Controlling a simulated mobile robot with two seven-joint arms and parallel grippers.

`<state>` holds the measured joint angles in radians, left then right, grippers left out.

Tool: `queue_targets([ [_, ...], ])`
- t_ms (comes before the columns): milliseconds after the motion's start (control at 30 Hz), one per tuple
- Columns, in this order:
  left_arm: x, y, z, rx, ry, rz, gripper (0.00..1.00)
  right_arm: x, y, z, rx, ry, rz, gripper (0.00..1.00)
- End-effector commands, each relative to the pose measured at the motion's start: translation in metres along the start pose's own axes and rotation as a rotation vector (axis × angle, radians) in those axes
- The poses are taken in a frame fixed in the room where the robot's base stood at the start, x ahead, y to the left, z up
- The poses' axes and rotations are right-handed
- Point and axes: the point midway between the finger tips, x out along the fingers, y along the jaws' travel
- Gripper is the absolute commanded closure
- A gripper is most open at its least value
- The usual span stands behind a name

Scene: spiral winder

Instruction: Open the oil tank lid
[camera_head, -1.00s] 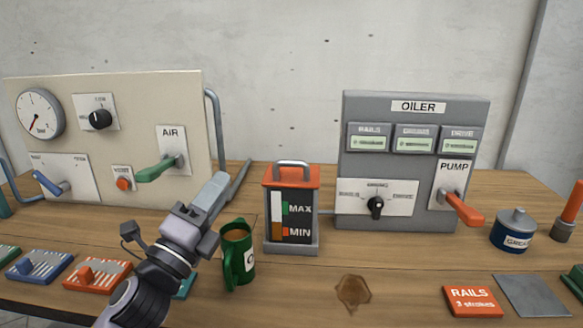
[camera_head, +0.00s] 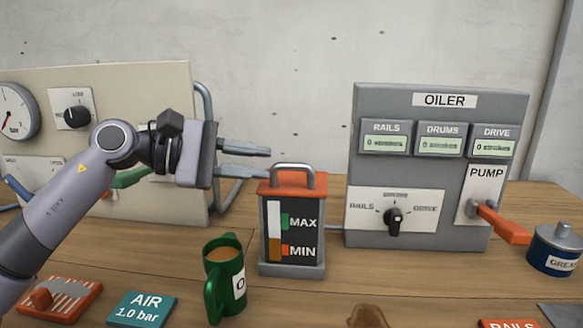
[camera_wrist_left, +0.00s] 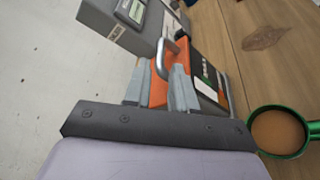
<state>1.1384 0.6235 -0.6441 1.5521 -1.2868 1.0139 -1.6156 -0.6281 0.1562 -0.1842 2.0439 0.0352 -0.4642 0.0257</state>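The oil tank (camera_head: 292,235) stands on the table, grey with a MAX/MIN level window. Its orange lid (camera_head: 312,183) is on top and looks closed, with a grey metal loop handle (camera_head: 293,168). My left gripper (camera_head: 258,162) points right, just left of the handle and slightly above the lid. Its two fingers are apart, with nothing seen between them in the head view. In the left wrist view the fingers (camera_wrist_left: 155,90) point toward the orange lid and the handle (camera_wrist_left: 166,56); whether they touch is unclear. My right gripper is not in view.
A green oil mug (camera_head: 228,280) stands in front, left of the tank. The grey OILER panel (camera_head: 400,165) with an orange pump lever (camera_head: 505,228) is to the right. The beige air panel (camera_head: 150,100) is behind my left arm. A grease tin (camera_head: 555,250) stands far right.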

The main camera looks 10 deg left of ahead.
Motion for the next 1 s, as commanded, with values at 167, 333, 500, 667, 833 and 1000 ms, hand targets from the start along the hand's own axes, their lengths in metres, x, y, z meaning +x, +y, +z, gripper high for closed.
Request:
queue_targets([
  [167,0.029,0.001,0.002,-0.003,-0.006,0.0,0.75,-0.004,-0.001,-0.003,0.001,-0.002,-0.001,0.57],
  [333,0.052,0.001,0.002,-0.005,-0.006,0.002,0.75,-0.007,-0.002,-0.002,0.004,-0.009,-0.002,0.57],
  [500,0.063,0.001,0.002,-0.004,-0.005,0.002,0.75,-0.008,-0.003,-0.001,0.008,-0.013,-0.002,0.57],
  [667,0.064,0.0,0.001,-0.004,-0.004,0.003,0.75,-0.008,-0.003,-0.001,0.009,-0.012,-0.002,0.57],
  [833,0.063,0.0,0.002,-0.004,-0.004,0.003,1.0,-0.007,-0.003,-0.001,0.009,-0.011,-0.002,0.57],
  [1000,0.063,0.0,0.002,-0.005,-0.005,0.003,1.0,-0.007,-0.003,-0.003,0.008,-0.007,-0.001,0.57],
])
